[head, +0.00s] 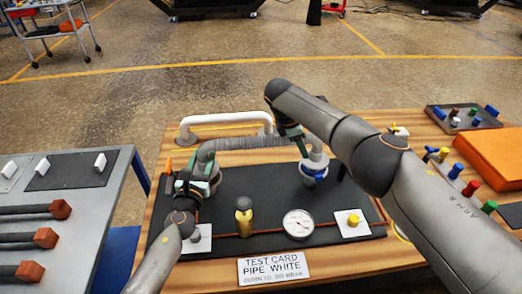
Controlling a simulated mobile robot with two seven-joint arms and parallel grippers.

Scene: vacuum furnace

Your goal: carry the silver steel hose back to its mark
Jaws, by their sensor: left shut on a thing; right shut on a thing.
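The silver steel hose (245,142) is a ribbed grey tube spanning the back edge of the dark board. Its left end bends down at my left gripper (193,184), which is shut on it above the board's left side. My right gripper (296,138) is shut on the hose's right end, just behind the white port with a blue ring (315,167). The arms partly hide both ends, so I cannot tell whether they touch anything. No mark for the hose can be made out.
A white pipe (226,118) lies behind the hose. An orange case (485,155) and parts tray (464,117) are at right.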

